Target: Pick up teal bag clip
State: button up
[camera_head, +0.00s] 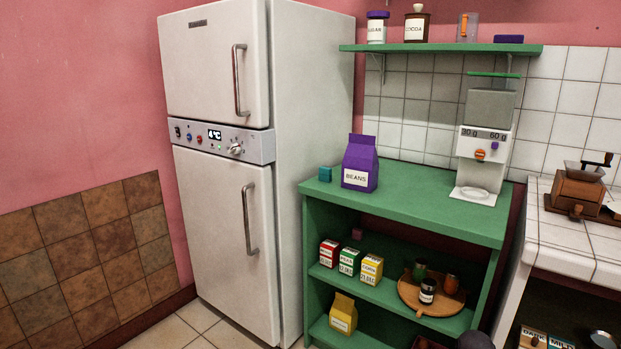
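A small teal block-like thing (325,173), which looks like the teal bag clip, sits on the top of the green shelf unit (430,207), near its back left corner. It stands just left of a purple bag labelled BEANS (360,165), with a small gap between them. Its finer shape is too small to tell. My gripper is not in view.
A white grinder-like dispenser (485,140) stands at the right of the green top; the middle is clear. A white fridge (225,180) rises close on the left. A green wall shelf (440,48) with jars hangs above. Lower shelves hold boxes (350,262) and a round wooden tray (408,295).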

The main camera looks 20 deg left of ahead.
aim_at(325, 176)
jog(key=u, duration=0.25)
jog(key=k, duration=0.5)
jog(key=u, duration=0.95)
jog(key=k, duration=0.85)
jog(key=u, duration=0.45)
jog(key=i, duration=1)
jog(key=z, duration=0.6)
jog(key=i, duration=0.75)
jog(key=z, duration=0.75)
jog(key=i, duration=0.8)
jog(key=z, duration=0.3)
